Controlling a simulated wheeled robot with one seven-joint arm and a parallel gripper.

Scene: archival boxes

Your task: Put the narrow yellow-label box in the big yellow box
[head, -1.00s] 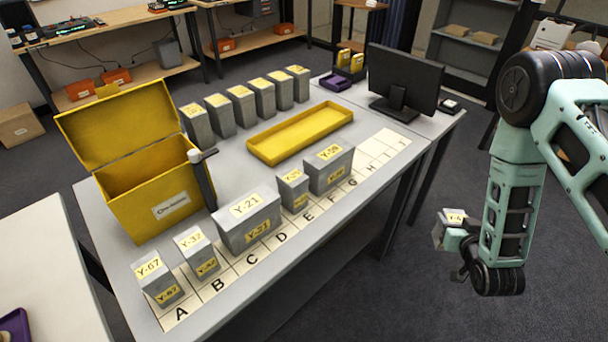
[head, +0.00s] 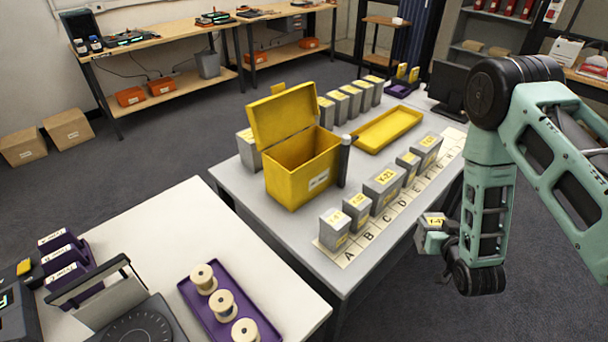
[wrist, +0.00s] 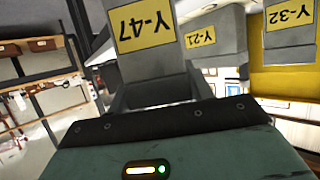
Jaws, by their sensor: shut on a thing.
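My gripper (head: 431,234) is shut on a narrow grey box with a yellow label (head: 433,220), off the front right side of the table and clear of it. In the wrist view this held box (wrist: 150,66) reads Y-47. The big yellow box (head: 297,186) stands on the grey table with its lid tilted up and back and its top open. The inside that I can see looks empty; its floor is partly hidden. My gripper is well to the right of it.
Several grey boxes (head: 383,191) line the lettered strip in front of the big yellow box. A dark post (head: 344,165) stands at its right corner, with a yellow tray (head: 388,127) beyond. A white table (head: 160,235) with a purple spool tray (head: 215,318) is at near left.

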